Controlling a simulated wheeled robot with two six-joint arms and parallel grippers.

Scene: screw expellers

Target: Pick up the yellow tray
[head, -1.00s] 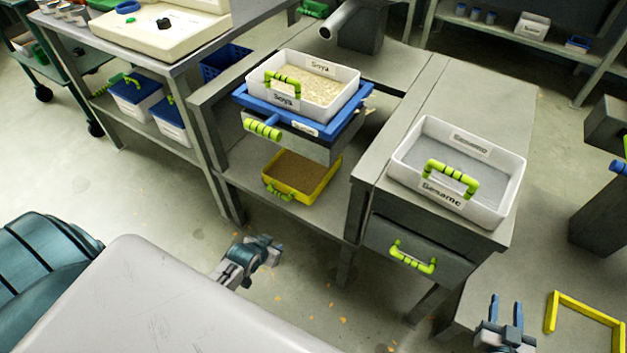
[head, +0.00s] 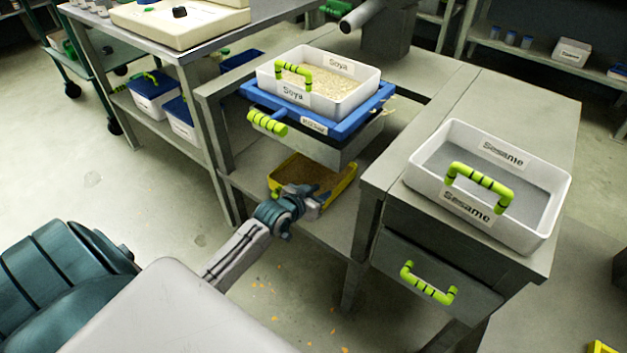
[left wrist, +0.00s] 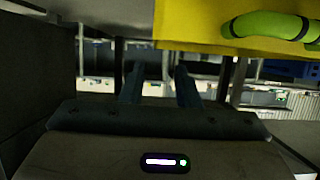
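The yellow tray (head: 342,188) holds brown material and sits on the lower shelf under the blue tray. Its front is partly hidden by my left gripper (head: 312,206), which is in front of the tray. In the left wrist view the yellow tray (left wrist: 190,22) fills the upper right, with its green handle (left wrist: 268,25) near the top right edge. My left gripper (left wrist: 158,85) has two fingers apart with nothing between them. The handle lies to the right of the fingers in that view. I cannot tell whether the gripper touches the tray. My right gripper is out of view.
A blue tray (head: 362,120) with a green handle and a white Soya box (head: 345,100) are above the yellow tray. A white Sesame box (head: 540,210) stands on the cabinet (head: 395,245) at the right.

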